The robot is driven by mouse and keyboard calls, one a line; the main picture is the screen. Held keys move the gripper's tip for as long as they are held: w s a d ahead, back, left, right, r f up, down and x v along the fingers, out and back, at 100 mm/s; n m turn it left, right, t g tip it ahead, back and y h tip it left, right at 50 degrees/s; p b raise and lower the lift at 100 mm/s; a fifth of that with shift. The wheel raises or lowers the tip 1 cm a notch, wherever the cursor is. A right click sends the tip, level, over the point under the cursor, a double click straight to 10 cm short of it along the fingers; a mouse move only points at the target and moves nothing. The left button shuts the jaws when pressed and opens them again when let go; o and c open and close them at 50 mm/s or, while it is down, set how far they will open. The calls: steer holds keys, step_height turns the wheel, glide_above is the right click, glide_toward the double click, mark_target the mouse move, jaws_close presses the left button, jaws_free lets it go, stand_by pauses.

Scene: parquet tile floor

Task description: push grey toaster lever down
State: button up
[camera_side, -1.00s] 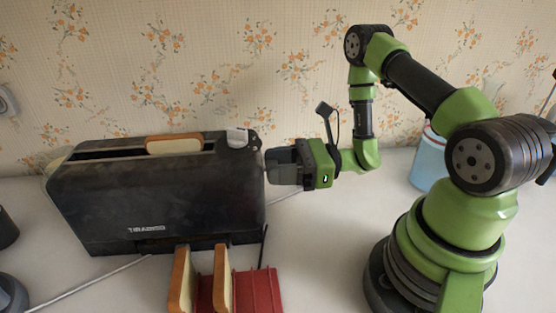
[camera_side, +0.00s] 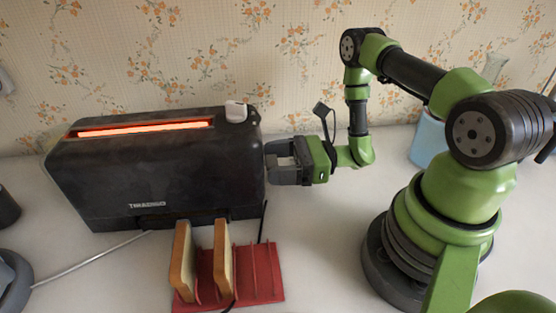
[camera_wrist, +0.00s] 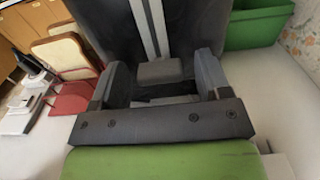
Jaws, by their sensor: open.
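The dark toaster (camera_side: 160,180) stands on the white surface at the left of the side view. Its long top slot (camera_side: 140,127) glows orange and no bread sticks out. In the wrist view the grey lever (camera_wrist: 160,72) is a small block at the low end of a track with pale rails on the toaster's end face. My gripper (camera_side: 270,162) is level at the toaster's right end, close to it. Its jaws are open, with a finger on each side of the lever in the wrist view. Whether they touch the lever or toaster I cannot tell.
A red rack (camera_side: 262,280) holding bread slices (camera_side: 222,258) stands in front of the toaster, below my gripper. A blue container (camera_side: 427,140) stands behind my arm. A green bin (camera_wrist: 258,25) shows at the wrist view's upper right. A cable (camera_side: 92,272) runs left.

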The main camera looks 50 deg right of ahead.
steer(key=v, duration=1)
steer(key=shift+r, duration=0.1)
steer(key=shift+w+a+r+n+g, duration=0.1)
steer(key=shift+w+r+n+g, duration=0.05)
steer(key=shift+r+n+g, duration=0.2)
steer(key=s+a+r+n+g+h, duration=0.1)
steer(key=s+a+r+n+h, duration=0.1)
steer(key=r+n, duration=0.5)
steer(key=s+a+r+n+g+h, duration=0.2)
steer(key=s+a+r+n+h, duration=0.1)
steer(key=r+n, duration=0.5)
steer(key=s+a+r+n+g+h, duration=0.2)
steer(key=a+r+n+h, duration=0.2)
steer(key=r+n, duration=0.3)
step_height(320, 180, up, 2)
steer(key=shift+s+r+h, duration=0.2)
steer(key=shift+s+h, duration=0.1)
steer(key=shift+h, duration=0.6)
